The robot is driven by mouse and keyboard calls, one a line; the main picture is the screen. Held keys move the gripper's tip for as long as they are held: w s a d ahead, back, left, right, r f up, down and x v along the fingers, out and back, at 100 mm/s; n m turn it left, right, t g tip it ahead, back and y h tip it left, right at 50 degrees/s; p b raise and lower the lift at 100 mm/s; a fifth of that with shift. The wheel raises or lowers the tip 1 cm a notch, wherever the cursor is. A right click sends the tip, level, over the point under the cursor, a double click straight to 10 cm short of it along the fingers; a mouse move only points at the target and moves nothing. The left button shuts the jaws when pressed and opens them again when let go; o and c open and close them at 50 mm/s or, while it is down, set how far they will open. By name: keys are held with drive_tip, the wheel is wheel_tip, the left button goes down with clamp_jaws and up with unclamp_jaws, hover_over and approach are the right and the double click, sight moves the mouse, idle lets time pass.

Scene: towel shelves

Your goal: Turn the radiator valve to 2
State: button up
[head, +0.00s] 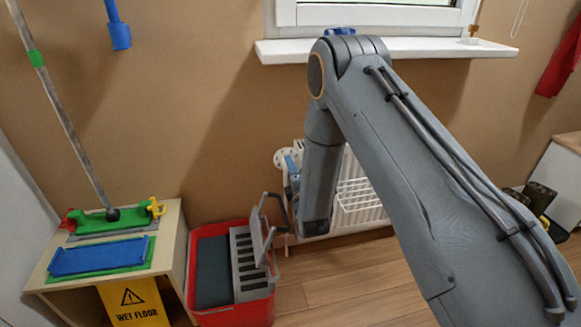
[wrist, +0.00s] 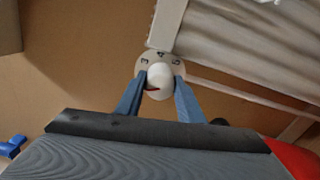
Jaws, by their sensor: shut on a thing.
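The radiator valve (wrist: 160,78) has a white rounded knob in front of a pale round dial plate (wrist: 145,62) with dark figures along its upper edge. A small red mark shows low on the knob's left side; I cannot tell which figure the valve is set to. My gripper (wrist: 160,82) has its two blue fingers on either side of the knob, shut on it. In the head view the dial (head: 281,158) shows at the radiator's left end, beside my gripper (head: 293,165), with my arm hiding much of the area.
The white radiator (head: 360,195) stands under the window sill (head: 420,48), partly behind my arm. A red bucket (head: 235,316) with a grey wringer (head: 250,262) stands on the floor below left. A wooden cabinet (head: 172,245) with a yellow wet-floor sign (head: 135,300) is farther left.

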drive_tip(key=shift+w+r, duration=0.1)
drive_tip(key=shift+r, duration=0.1)
idle(0.4)
drive_tip(key=o, duration=1.1)
drive_tip(key=shift+d, duration=0.1)
drive_tip(key=shift+c, duration=0.2)
drive_tip(key=shift+f, duration=0.1)
drive_tip(key=v, duration=0.8)
drive_tip(key=shift+p, duration=0.4)
drive_tip(key=shift+w, duration=0.1)
